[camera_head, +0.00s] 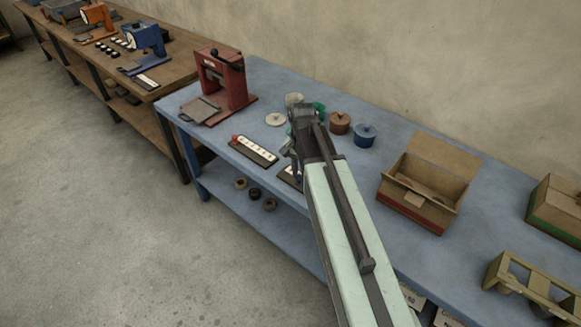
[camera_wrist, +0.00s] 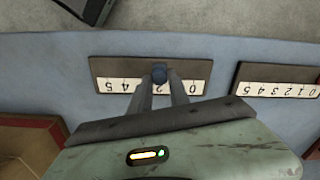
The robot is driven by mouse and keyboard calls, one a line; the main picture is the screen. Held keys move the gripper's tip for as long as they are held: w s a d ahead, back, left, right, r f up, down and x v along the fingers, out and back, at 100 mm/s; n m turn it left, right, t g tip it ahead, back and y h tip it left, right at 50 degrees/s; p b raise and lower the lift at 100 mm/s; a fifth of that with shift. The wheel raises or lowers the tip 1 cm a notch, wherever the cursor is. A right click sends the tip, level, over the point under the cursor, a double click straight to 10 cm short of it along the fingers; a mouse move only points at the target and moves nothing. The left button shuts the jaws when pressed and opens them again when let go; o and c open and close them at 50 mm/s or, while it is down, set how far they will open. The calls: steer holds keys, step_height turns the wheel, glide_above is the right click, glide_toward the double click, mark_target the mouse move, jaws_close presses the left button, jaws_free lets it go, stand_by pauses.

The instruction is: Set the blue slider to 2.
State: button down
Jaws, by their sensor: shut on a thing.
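The blue slider's knob (camera_wrist: 160,70) sits on a dark board with a white number strip (camera_wrist: 118,86) in the wrist view. The strip reads 5 and 4 on the left and 0 on the right. My gripper (camera_wrist: 161,82) is shut on the blue knob, one finger on each side. A 2 shows between the fingers, in line with the knob; the numbers beside it are hidden by the fingers. In the head view the board (camera_head: 287,175) is mostly hidden behind my gripper (camera_head: 291,155), and the blue knob cannot be made out.
A second number board (camera_head: 254,150) with a red knob (camera_head: 236,139) lies to the left in the head view. A red press (camera_head: 222,80) stands at the blue table's back left. Round lidded pots (camera_head: 364,135) and an open cardboard box (camera_head: 425,190) stand to the right.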

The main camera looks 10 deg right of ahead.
mark_target(300, 176)
steer(key=c, duration=1.2)
jaws_free()
step_height(300, 176, up, 8)
steer(key=p, duration=0.8)
steer(key=shift+f, duration=0.1)
